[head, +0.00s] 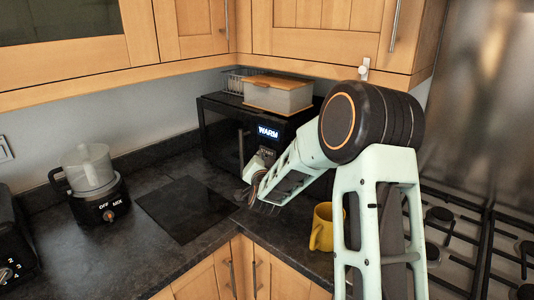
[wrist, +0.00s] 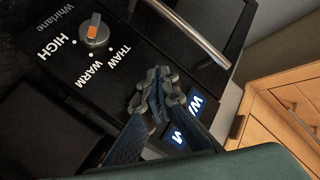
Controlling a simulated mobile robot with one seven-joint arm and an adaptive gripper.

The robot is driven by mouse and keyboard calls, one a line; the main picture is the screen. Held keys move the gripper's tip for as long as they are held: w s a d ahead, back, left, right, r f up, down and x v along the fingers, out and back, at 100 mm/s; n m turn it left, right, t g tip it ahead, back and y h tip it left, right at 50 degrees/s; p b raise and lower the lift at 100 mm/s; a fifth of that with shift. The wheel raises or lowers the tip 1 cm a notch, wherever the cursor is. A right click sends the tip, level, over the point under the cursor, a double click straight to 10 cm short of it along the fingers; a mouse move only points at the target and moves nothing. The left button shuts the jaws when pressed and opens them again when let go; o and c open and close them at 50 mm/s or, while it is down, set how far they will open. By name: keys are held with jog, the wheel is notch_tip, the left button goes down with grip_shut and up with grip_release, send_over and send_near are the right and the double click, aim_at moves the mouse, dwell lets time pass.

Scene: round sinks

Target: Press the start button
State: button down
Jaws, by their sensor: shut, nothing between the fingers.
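The start button (head: 266,151), a small plate marked START, sits below the display. My gripper (head: 252,168) is at the lower part of the control panel; its exact gap to the panel is unclear.
A box with a wooden lid (head: 278,95) and a wire basket (head: 238,80) sit on the microwave. A yellow mug (head: 321,228) stands near my arm. A blender (head: 92,180) and a gas hob (head: 465,245) flank the corner. Cabinets (head: 320,35) hang above.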

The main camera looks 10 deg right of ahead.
jog(key=shift+w+d+b, duration=0.1)
jog(key=shift+d+b, duration=0.05)
jog(key=shift+b, duration=0.15)
jog(key=shift+w+d, duration=0.15)
jog(key=shift+d, duration=0.05)
